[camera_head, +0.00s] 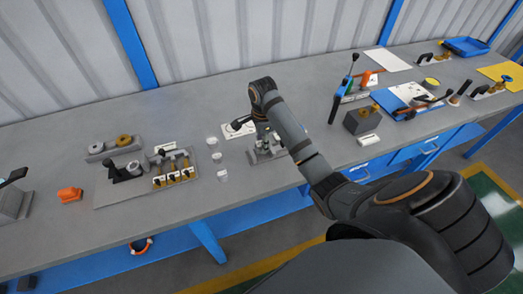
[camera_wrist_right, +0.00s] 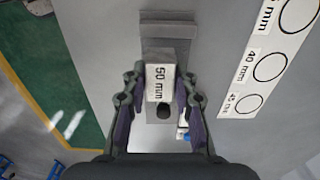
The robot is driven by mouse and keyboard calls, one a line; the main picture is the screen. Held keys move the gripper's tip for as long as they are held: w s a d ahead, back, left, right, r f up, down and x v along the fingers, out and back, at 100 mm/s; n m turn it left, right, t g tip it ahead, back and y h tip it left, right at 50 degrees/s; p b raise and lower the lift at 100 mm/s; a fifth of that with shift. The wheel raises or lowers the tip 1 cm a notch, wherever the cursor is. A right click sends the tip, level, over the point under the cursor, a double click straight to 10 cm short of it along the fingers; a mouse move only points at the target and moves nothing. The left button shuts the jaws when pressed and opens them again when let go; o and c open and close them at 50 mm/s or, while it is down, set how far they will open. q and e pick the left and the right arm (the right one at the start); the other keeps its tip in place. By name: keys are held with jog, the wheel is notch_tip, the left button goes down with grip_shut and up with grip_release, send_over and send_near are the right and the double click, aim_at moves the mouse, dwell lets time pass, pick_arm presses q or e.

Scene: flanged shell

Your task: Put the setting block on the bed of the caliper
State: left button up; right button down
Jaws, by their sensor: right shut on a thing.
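My right gripper (camera_head: 264,143) points down over the middle of the bench and is shut on the setting block. In the right wrist view the setting block (camera_wrist_right: 160,85) is a grey piece with a white "50 mm" label and a dark round hole, between the two fingers of the right gripper (camera_wrist_right: 160,103). A grey metal fixture, seemingly the caliper (camera_wrist_right: 170,32), lies just beyond the block; it shows partly under the gripper in the head view (camera_head: 258,158). I cannot tell whether the block touches its bed. My left gripper is not in view.
White size marks with circles (camera_wrist_right: 270,67) lie right of the block in the wrist view.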

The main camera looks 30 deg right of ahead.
jog(key=shift+w, duration=0.15)
jog(key=shift+w+d+f, duration=0.1)
jog(key=shift+w+f, duration=0.05)
jog(key=shift+f, duration=0.8)
jog(key=shift+w+f, duration=0.15)
jog(key=shift+f, duration=0.75)
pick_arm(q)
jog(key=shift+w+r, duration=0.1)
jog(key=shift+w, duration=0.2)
pick_arm(e)
jog(key=shift+s, duration=0.1)
jog(key=c, duration=1.1)
grip_release()
jog(key=shift+f, duration=0.15)
jog(key=shift+o, duration=0.2)
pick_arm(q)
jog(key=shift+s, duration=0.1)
